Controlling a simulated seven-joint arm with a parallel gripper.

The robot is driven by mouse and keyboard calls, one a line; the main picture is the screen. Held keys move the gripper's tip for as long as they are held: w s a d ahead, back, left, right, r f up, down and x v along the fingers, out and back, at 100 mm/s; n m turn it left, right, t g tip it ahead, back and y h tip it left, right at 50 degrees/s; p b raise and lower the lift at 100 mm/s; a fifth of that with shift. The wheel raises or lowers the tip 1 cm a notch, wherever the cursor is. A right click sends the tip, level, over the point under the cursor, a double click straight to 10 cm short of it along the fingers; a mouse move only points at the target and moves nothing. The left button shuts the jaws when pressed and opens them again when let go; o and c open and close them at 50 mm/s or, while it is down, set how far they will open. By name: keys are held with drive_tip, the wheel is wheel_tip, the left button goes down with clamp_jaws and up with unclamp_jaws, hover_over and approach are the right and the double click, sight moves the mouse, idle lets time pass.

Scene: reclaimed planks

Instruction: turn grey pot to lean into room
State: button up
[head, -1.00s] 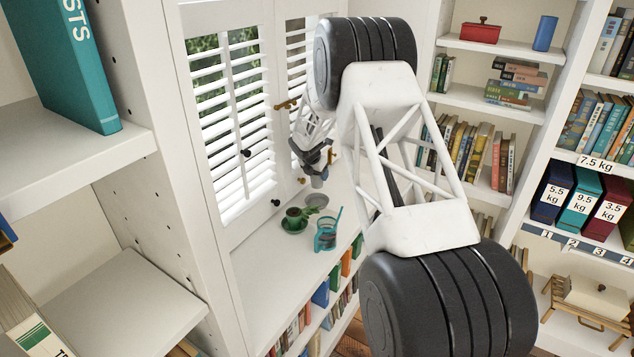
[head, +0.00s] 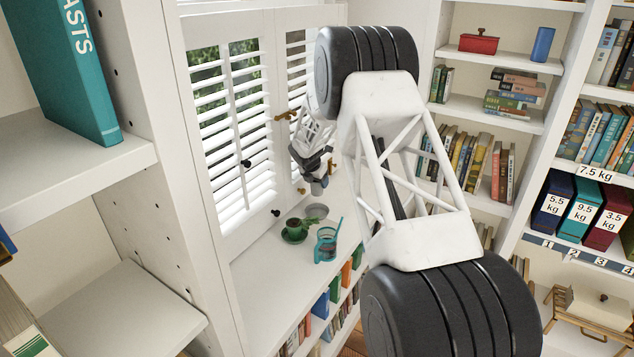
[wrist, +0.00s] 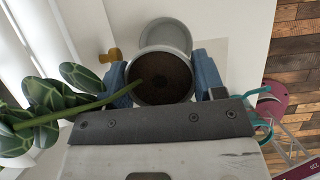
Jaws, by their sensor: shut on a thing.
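My gripper (head: 316,178) is shut on the grey pot (head: 316,188), with blue fingers on both sides of it. In the wrist view the grey pot (wrist: 162,80) shows its dark soil from above, and its stem (wrist: 85,110) leans left, with broad green leaves (wrist: 40,120) towards the white shutters. A round grey saucer (head: 316,211) lies on the white sill below the pot in the head view. It also shows behind the pot in the wrist view (wrist: 166,32). The pot appears held above and apart from the saucer. In the head view my arm hides part of the sill.
The white shutters (head: 228,125) with knobs are on the window side. Bookshelves (head: 485,110) stand at right.

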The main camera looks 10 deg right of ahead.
sight(317, 194)
drive_tip(key=shift+r, duration=1.4)
wheel_tip(317, 194, down, 7)
drive_tip(key=m+g, duration=0.1)
drive_tip(key=m, duration=0.1)
drive_tip(key=m+g+h, duration=0.1)
drive_tip(key=m, duration=0.2)
drive_tip(key=shift+w+f, duration=0.1)
drive_tip(key=shift+f, duration=0.1)
drive_tip(key=shift+f+m+g, duration=0.3)
drive_tip(key=shift+f+m, duration=0.65)
drive_tip(key=shift+m, duration=0.05)
drive_tip(key=shift+f, duration=0.15)
drive_tip(key=shift+f, duration=1.35)
